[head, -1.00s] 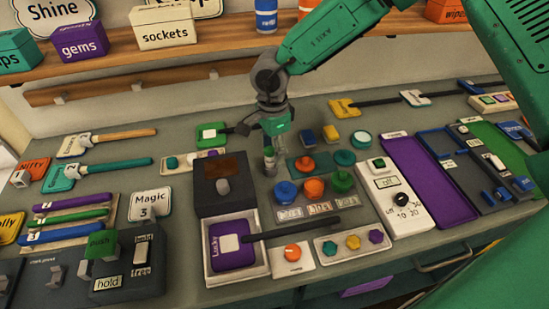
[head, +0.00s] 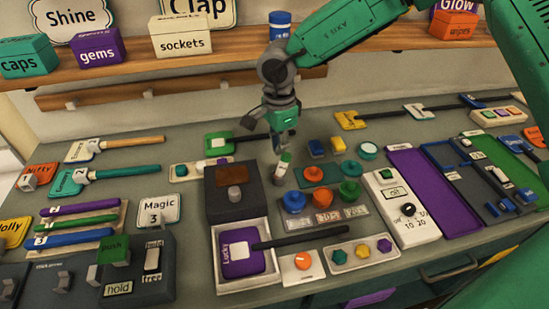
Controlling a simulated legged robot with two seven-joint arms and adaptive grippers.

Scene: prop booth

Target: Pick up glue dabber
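A small green-and-white item (head: 284,162), which looks like the glue dabber, sits at the fingertips of my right gripper (head: 283,147). It is slightly tilted and just right of the dark box. My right gripper points down over the counter and seems closed on the item's upper end. The fingers are small and partly overlap it, so the exact contact is hard to see. Whether the item's lower end touches the counter is unclear. My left gripper is not in view.
A dark box (head: 231,202) with an open white tray (head: 222,286) in front stands left of the gripper. Round knobs (head: 322,202) stand close on the right. The shelf (head: 120,70) runs along the back wall.

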